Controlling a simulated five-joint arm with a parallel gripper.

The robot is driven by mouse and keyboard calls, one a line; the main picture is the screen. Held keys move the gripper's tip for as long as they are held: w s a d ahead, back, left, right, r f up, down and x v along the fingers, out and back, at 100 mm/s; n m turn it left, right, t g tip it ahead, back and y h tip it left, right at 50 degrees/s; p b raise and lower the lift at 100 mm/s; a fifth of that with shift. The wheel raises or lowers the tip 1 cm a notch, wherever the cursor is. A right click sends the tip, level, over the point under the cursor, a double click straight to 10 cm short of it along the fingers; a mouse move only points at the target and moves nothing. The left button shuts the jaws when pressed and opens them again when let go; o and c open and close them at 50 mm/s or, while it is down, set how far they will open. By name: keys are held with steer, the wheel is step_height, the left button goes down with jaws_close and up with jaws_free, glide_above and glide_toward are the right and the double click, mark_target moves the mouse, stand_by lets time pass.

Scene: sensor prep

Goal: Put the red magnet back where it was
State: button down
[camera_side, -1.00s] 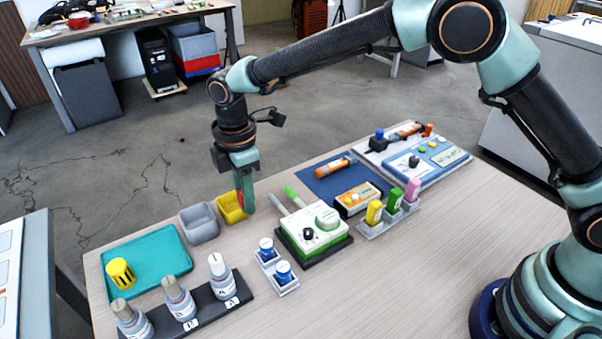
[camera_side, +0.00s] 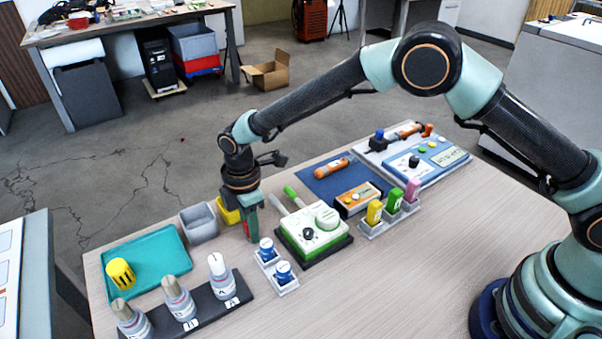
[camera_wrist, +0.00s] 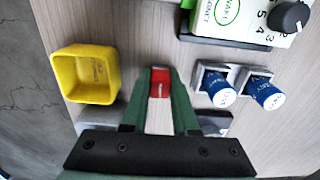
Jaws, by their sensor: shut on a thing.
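My gripper (camera_side: 252,234) is shut on the red magnet (camera_wrist: 160,83), which sits between the green fingertips in the wrist view. In the side view only a small red part of the magnet (camera_side: 246,229) shows beside the fingers. The gripper points down, low over bare table, between the yellow bin and the holder with two blue-capped vials. I cannot tell whether the magnet touches the table. The yellow bin (camera_wrist: 88,74) looks empty in the wrist view; in the side view my gripper partly hides it.
The blue-capped vials (camera_side: 284,272) stand close on the right. A grey bin (camera_side: 199,222) stands beside the yellow one. The green-and-white stirrer (camera_side: 312,231) is behind right. A teal tray (camera_side: 160,259) with a yellow cylinder and a rack of bottles (camera_side: 178,299) lie left.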

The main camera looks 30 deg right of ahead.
steer(key=shift+f, duration=0.15)
steer(key=c, duration=0.7)
jaws_free()
